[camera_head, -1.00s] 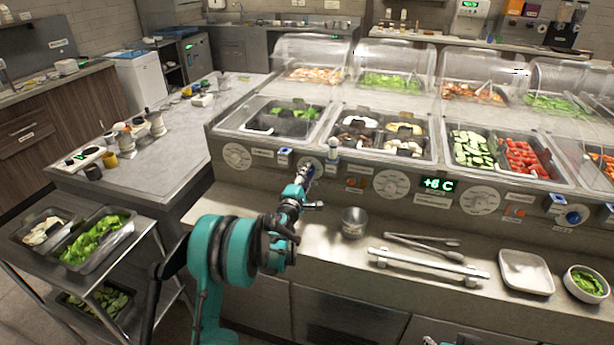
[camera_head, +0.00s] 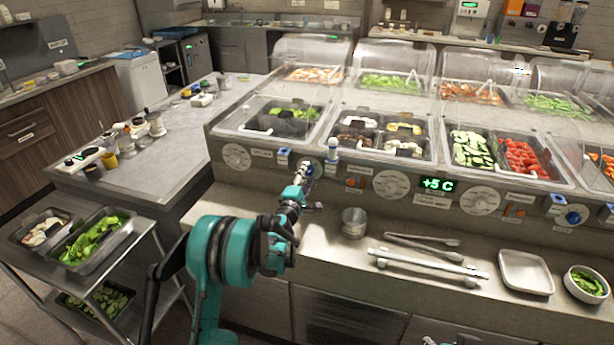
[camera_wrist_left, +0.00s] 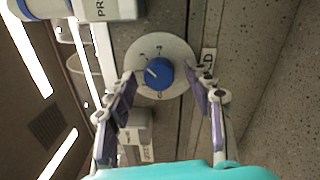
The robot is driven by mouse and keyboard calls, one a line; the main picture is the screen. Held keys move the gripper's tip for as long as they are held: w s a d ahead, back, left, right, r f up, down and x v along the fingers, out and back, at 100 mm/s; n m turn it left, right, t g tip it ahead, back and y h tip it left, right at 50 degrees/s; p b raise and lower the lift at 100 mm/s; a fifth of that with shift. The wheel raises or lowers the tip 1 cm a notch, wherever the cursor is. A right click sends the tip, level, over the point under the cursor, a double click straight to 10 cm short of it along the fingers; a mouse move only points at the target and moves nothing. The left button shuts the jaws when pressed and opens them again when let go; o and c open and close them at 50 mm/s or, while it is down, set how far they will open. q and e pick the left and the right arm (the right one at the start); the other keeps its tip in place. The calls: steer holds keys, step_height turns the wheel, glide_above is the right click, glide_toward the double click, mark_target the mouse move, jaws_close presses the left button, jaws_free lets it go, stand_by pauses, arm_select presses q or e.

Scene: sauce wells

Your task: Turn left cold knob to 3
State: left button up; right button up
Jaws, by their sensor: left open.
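The left cold knob (camera_wrist_left: 159,74) is blue with a pale pointer mark, on a round white dial plate (camera_wrist_left: 176,52) with small marks. The pointer mark is toward the plate's upper left in the left wrist view; the number it meets is too small to read surely. My left gripper (camera_wrist_left: 162,82) is open, with a fingertip on each side of the knob. I cannot tell whether they touch it. In the head view my left gripper (camera_head: 304,172) is at the counter's front panel and largely covers this knob.
A green display (camera_head: 437,184) on the panel reads +5 C. Another blue knob (camera_head: 573,218) is far right. A metal cup (camera_head: 354,222), tongs (camera_head: 424,243) and a white tray (camera_head: 526,272) are on the ledge. A label block (camera_wrist_left: 135,128) is near the left fingers.

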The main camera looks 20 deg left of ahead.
arm_select(q)
steer(key=s, duration=1.1)
steer(key=shift+s+a+f, duration=0.2)
steer(key=shift+s+f, duration=0.1)
steer(key=shift+f, duration=0.05)
